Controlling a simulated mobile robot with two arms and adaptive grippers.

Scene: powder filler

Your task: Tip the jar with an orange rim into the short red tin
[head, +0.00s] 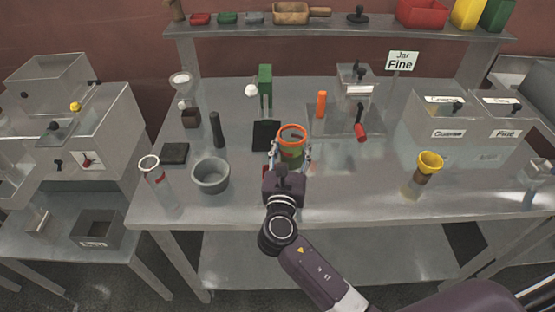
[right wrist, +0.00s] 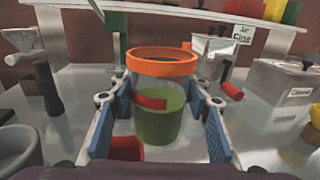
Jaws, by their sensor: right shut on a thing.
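The jar with an orange rim (head: 292,133) is clear, stands upright and holds green contents. In the right wrist view the jar (right wrist: 157,118) shows a red patch on its front. My right gripper (head: 290,154) is shut on the jar, with one blue-padded finger on each side in the right wrist view (right wrist: 160,112). A short red tin (right wrist: 127,148) shows partly below and left of the jar, near the left finger. In the head view only a sliver of red shows there beside my gripper. My left gripper is not in view.
A grey bowl (head: 210,176) and a clear jar with a white rim (head: 150,164) stand to the left. A yellow-rimmed jar (head: 429,164) and lidded bins (head: 437,128) stand to the right. A green stand (head: 265,80) is behind.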

